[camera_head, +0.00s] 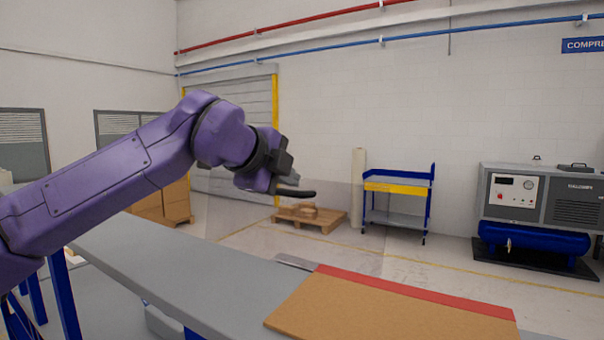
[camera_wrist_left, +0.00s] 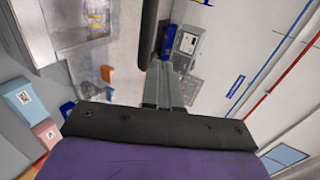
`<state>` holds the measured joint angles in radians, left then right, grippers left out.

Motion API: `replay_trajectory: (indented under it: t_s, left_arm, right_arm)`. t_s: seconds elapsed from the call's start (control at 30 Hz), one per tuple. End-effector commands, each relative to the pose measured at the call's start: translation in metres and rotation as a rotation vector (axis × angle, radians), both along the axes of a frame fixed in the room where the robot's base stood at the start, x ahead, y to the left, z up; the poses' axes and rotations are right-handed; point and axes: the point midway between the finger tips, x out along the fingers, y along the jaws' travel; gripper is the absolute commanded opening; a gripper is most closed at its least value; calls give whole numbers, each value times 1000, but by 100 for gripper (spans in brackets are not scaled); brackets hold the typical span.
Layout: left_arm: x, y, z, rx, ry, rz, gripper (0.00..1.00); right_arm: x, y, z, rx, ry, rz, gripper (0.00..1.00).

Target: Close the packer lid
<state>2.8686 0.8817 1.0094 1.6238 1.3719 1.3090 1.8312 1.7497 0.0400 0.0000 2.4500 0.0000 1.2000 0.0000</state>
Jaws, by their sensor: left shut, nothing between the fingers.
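I cannot make out the packer lid for certain in either view. A metal-framed box with a clear or shiny panel (camera_wrist_left: 75,25) shows at the upper left of the left wrist view; I cannot tell whether it is the packer. My left gripper (camera_head: 305,193) is shut and empty, held in the air above the grey bench and pointing right in the head view. Its fingers lie together in the left wrist view (camera_wrist_left: 163,84), touching nothing. My right gripper is not in view.
A grey bench (camera_head: 190,270) runs across the front, with a brown board (camera_head: 380,310) edged in red at its right. A blue trolley (camera_head: 398,188), a wooden pallet (camera_head: 308,222) and a compressor (camera_head: 540,210) stand beyond. Blue and pink bins (camera_wrist_left: 25,100) show in the left wrist view.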

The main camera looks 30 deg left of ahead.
Motion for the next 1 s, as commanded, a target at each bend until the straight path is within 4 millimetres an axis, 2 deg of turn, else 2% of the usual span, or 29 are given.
replay_trajectory:
  t_s: [0.1,0.3,0.77,0.87,1.0]
  left_arm:
    - [22,-3,-1,2,2,-1,0]
    - [45,-4,-8,1,0,-2,0]
    - [54,-5,-11,1,0,-2,0]
    - [71,-6,-13,1,2,0,0]
    - [111,-10,-20,1,4,0,0]
  right_arm:
    - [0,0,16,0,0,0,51]
    - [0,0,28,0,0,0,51]
    - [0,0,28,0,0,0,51]
    - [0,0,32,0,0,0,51]
    - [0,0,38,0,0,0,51]
